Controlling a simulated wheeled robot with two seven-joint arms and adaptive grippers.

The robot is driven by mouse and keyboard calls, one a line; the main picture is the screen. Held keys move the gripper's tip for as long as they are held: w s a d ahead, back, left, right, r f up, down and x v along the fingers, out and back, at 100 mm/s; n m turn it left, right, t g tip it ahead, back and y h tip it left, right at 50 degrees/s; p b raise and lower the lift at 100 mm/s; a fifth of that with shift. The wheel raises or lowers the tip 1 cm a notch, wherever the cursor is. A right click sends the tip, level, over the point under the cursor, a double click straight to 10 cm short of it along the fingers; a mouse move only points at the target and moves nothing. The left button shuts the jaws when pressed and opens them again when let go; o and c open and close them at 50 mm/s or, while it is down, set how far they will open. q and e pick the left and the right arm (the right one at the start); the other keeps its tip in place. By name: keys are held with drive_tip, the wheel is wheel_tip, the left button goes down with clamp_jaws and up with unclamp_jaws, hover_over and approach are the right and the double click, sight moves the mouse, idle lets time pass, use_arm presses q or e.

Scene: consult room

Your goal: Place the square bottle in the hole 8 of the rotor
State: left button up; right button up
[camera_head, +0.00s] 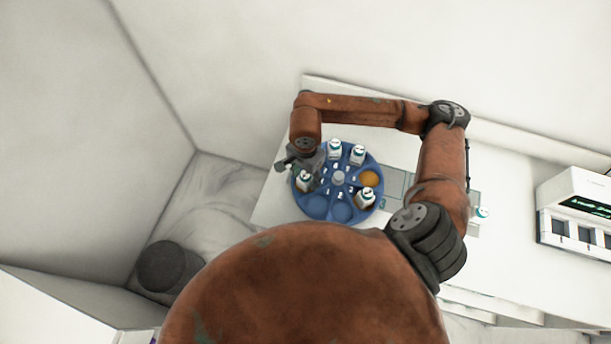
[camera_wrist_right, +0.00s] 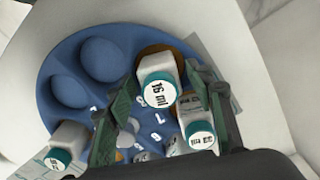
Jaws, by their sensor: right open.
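The blue rotor (camera_head: 338,193) lies flat on the white table, with several square white bottles with teal collars standing on it. My right gripper (camera_head: 303,166) is over its left side. In the right wrist view, the open fingers (camera_wrist_right: 160,102) stand either side of a square bottle (camera_wrist_right: 160,82) labelled 16 ml, which appears to sit in an orange-floored hole. This seems to be the bottle (camera_head: 304,182) at the rotor's left in the head view. Two neighbouring blue holes (camera_wrist_right: 100,60) are empty. Fingers and bottles hide some hole numbers; I cannot read hole 8. My left gripper is not in view.
A 22 ml bottle (camera_wrist_right: 197,122) stands close beside the right finger, and another bottle (camera_wrist_right: 68,140) is at the left. An empty orange hole (camera_head: 369,178) shows on the rotor's right. A small bottle (camera_head: 482,212) is off the rotor, left of a white machine (camera_head: 580,212).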

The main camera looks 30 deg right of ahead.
wheel_tip(320, 180, up, 12)
drive_tip(key=shift+r, duration=0.2)
idle(0.5)
